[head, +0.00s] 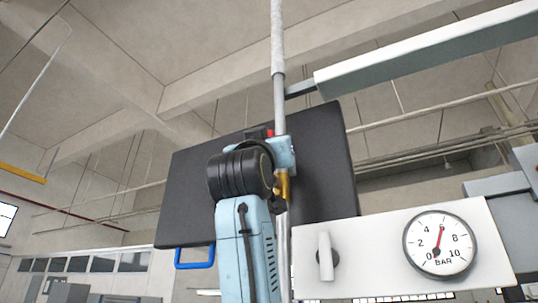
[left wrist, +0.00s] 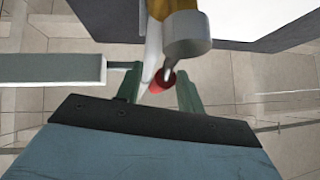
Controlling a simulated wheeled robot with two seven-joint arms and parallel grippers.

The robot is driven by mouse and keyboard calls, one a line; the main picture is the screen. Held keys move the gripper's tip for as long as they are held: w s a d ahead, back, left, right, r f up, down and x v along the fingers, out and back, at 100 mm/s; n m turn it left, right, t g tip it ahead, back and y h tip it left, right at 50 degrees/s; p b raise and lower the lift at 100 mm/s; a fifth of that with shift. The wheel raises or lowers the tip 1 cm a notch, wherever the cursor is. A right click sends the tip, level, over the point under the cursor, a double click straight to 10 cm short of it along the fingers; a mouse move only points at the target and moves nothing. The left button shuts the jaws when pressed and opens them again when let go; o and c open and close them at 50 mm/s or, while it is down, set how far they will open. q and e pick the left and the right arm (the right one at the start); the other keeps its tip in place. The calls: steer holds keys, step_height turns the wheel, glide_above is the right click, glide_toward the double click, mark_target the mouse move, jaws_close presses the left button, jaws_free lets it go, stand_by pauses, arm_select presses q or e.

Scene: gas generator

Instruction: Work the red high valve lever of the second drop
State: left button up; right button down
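The red valve lever shows as a small red patch (head: 270,132) above my wrist in the head view. In the left wrist view the red lever end (left wrist: 162,83) lies between the two fingers of my left gripper (left wrist: 159,90). The fingers stand apart, with gaps showing beside the red end. A brass valve body (head: 283,184) sits on the vertical pipe (head: 279,100), just right of my black wrist joint. In the left wrist view a grey cylindrical fitting (left wrist: 187,35) is just beyond the fingers. In the head view my wrist hides the fingertips. My right gripper is out of view.
A large dark panel (head: 330,165) stands behind the pipe, with a blue handle (head: 194,259) at its lower left. A white gauge panel (head: 380,245) with a BAR dial (head: 440,245) is at right. A pale beam (head: 430,48) runs overhead at upper right.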

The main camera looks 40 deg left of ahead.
arm_select(q)
steer(key=b+v, duration=0.5)
steer(key=v, duration=0.8)
steer(key=shift+s+f, duration=0.1)
